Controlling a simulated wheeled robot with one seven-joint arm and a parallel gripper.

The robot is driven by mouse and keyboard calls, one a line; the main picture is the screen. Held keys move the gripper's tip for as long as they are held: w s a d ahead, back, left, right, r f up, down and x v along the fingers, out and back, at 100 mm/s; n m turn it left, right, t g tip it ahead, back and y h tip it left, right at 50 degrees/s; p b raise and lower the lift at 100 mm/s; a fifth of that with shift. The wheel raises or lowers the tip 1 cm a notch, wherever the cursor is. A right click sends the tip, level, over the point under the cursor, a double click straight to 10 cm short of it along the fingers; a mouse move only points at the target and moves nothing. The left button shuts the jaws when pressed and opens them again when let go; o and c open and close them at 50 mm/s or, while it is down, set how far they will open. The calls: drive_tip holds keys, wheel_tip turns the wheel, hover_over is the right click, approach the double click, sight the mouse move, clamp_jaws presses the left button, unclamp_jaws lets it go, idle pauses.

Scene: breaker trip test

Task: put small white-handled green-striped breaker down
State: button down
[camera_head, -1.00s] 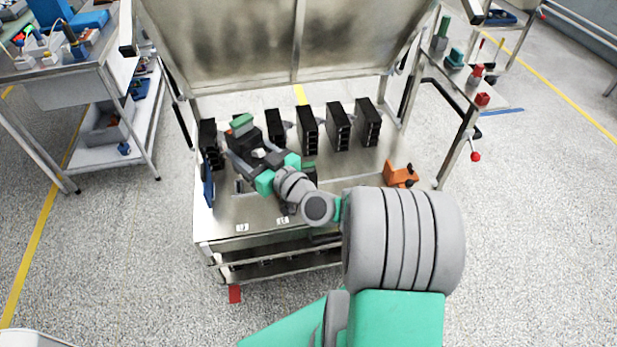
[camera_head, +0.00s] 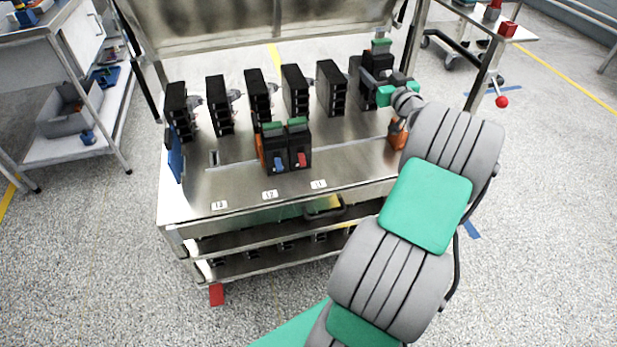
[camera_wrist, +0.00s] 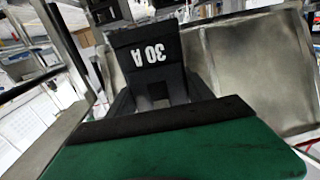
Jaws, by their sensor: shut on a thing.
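My gripper (camera_head: 375,78) is shut on a dark breaker with a green stripe (camera_head: 381,43) at the back right of the metal bench top (camera_head: 225,185). The held breaker is upright or nearly so, beside the rightmost black unit; I cannot tell whether it touches the bench. Its handle does not show clearly. In the wrist view, a broad green surface (camera_wrist: 180,150) with a black edge fills the bottom, and a dark block marked "30 A" (camera_wrist: 155,55) stands beyond it. Two other green-topped breakers, with a blue handle (camera_head: 279,162) and a red handle (camera_head: 301,159), stand together mid-bench.
Several black units line the back of the bench, such as the leftmost one (camera_head: 179,112). An orange object (camera_head: 397,136) lies at the right, partly behind my arm. A blue panel (camera_head: 175,155) stands at the left edge. The front strip with number tags is clear.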

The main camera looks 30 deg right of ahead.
sight(368, 98)
drive_tip(key=s+d+f+h+b, duration=0.1)
drive_tip(key=s+d+f, duration=0.1)
drive_tip(key=d, duration=0.3)
drive_tip(key=shift+m, duration=0.3)
drive_tip(key=a+f, duration=0.1)
drive_tip(key=a, duration=0.2)
drive_tip(key=a+f+b, duration=0.1)
drive_tip(key=a, duration=0.1)
drive_tip(key=a+f, duration=0.2)
drive_tip(key=a, duration=0.1)
drive_tip(key=shift+s+a+f+b, duration=0.1)
drive_tip(key=shift+s+a+b, duration=0.15)
drive_tip(key=shift+a+b, duration=0.15)
drive_tip(key=a+f+b, duration=0.1)
drive_tip(key=f, duration=0.2)
drive_tip(key=a+f+b, duration=0.1)
drive_tip(key=a+f, duration=0.1)
drive_tip(key=f, duration=0.1)
drive_tip(key=a+f+b, duration=0.1)
drive_tip(key=a+f, duration=0.1)
drive_tip(key=shift+s+f, duration=0.15)
drive_tip(key=shift+f, duration=0.25)
drive_tip(key=shift+f+b, duration=0.3)
drive_tip(key=shift+b, duration=0.15)
drive_tip(key=shift+c, duration=2)
unclamp_jaws()
